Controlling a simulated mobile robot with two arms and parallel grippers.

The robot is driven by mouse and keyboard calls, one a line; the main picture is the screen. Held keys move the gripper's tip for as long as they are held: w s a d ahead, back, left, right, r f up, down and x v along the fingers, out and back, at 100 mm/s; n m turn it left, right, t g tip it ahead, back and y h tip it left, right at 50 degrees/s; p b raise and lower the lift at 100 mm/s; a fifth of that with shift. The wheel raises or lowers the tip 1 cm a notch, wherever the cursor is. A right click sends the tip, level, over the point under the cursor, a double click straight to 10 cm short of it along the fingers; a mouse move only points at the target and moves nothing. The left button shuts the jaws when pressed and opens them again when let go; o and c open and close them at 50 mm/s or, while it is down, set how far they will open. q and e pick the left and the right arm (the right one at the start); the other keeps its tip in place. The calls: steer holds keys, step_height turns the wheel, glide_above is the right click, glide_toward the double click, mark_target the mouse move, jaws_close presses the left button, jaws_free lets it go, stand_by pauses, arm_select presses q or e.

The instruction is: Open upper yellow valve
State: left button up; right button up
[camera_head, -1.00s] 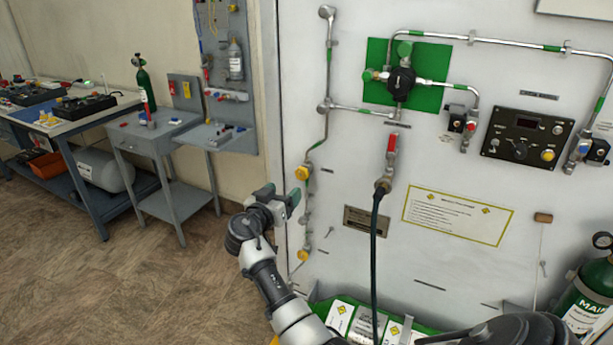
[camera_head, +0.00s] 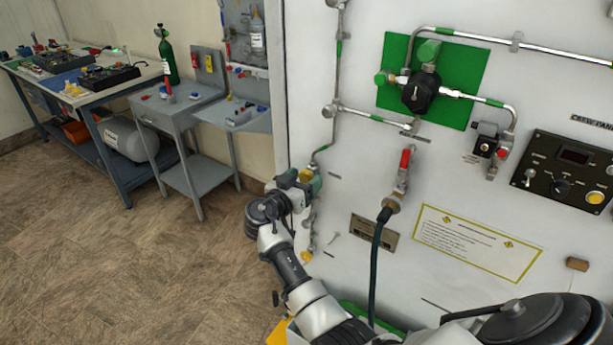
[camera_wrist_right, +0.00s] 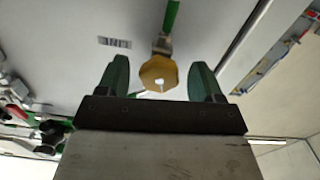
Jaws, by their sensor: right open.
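The upper yellow valve (camera_head: 308,174) sits on the thin pipe near the left edge of the white panel, mostly hidden behind my right gripper (camera_head: 301,184). In the right wrist view the yellow valve knob (camera_wrist_right: 158,74) shows between the two green fingertips of my open right gripper (camera_wrist_right: 159,80). There is a gap on both sides of the knob; how deep it sits between the fingers I cannot tell. A lower yellow valve (camera_head: 305,257) is on the same pipe below. My left gripper is not in view.
A red-handled valve (camera_head: 405,158) with a dark hose (camera_head: 376,260) is to the right of the gripper. A green plate with a black regulator (camera_head: 420,92) is above it. A grey side table (camera_head: 180,105) stands left, with open floor before it.

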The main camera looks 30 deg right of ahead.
steer(key=shift+a, duration=0.1)
steer(key=shift+c, duration=0.9)
steer(key=c, duration=0.8)
steer(key=shift+o, duration=0.2)
